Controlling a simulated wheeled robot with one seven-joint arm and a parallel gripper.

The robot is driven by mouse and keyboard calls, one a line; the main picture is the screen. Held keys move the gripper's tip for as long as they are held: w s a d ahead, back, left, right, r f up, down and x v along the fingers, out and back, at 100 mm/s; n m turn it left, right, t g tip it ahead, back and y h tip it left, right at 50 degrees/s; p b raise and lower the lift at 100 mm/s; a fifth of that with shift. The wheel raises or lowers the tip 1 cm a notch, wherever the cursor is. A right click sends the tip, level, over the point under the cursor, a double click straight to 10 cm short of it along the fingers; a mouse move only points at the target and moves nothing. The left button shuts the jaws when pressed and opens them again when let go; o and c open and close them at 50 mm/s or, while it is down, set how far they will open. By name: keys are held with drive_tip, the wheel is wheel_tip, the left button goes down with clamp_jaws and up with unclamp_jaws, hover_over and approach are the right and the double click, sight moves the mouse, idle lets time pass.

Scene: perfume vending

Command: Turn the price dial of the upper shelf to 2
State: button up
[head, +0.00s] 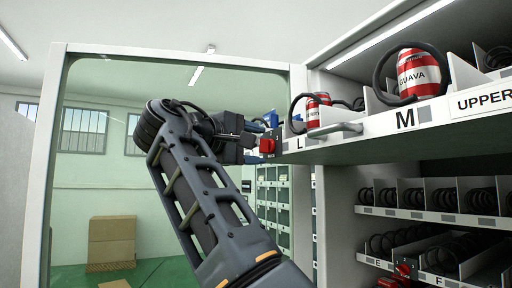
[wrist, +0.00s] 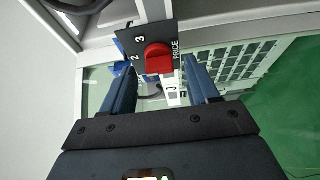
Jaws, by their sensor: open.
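The price dial is a red knob (head: 267,146) on a dark plate at the left end of the upper shelf (head: 370,150). In the wrist view the red knob (wrist: 158,60) sits on a black plate (wrist: 130,42) marked 2, 3 and PRICE. The other marks are hidden or unclear, and I cannot tell which number the knob points to. My gripper (head: 257,144) is open close in front of the dial. In the wrist view its two blue fingers (wrist: 155,72) stand on either side of the knob, with visible gaps; I see no contact.
A metal handle (head: 335,130) sticks out of the shelf front, right of the dial. Red cans (head: 419,74) stand in coils on the upper shelf. Another red dial (head: 403,269) is on a lower shelf. A cabinet frame (head: 298,90) stands behind my arm. Cardboard boxes (head: 112,240) are far left.

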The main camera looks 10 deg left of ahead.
drive_tip(key=b+v, duration=0.2)
drive_tip(key=v, duration=0.5)
drive_tip(key=shift+f, duration=0.1)
